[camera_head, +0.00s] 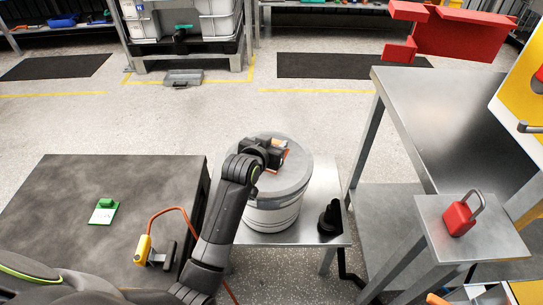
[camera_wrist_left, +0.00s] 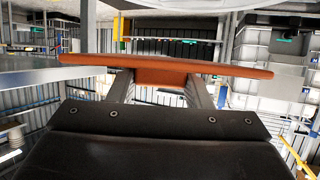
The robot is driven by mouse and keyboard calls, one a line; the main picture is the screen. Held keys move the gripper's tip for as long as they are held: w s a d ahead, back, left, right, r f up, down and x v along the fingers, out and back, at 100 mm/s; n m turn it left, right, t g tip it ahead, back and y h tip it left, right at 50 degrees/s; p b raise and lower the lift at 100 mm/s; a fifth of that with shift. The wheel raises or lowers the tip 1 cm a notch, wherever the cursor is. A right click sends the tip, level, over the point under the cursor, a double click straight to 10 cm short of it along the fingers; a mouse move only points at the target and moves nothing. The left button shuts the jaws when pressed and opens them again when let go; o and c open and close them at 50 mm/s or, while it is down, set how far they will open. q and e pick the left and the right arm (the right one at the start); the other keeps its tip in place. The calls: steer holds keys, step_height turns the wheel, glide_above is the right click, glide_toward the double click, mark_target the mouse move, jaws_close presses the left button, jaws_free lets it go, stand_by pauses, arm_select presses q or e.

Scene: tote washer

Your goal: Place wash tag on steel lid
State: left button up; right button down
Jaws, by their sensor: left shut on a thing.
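The wash tag shows in the left wrist view as a flat orange plate (camera_wrist_left: 215,69) with a small block under it. My left gripper (camera_wrist_left: 158,88) is shut on that block, one finger on each side. In the head view my left gripper (camera_head: 280,160) is over the round steel lid (camera_head: 288,183) on top of a pale ribbed drum. Only a bit of the orange tag (camera_head: 286,149) shows beside the gripper there. I cannot tell whether the tag touches the lid. My arm hides the lid's left part. My right gripper is not in view.
The drum (camera_head: 271,217) stands on a low steel stand with a black object (camera_head: 331,218) to its right. A dark table (camera_head: 60,200) at left holds a green-and-white tag (camera_head: 104,211) and a yellow device (camera_head: 143,249). A red padlock (camera_head: 460,217) sits on a steel stand at right.

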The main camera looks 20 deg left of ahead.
arm_select(q)
steer(key=shift+f+b, duration=0.35)
steer(key=shift+f, duration=2.3)
steer(key=shift+f, duration=0.45)
steer(key=o, duration=1)
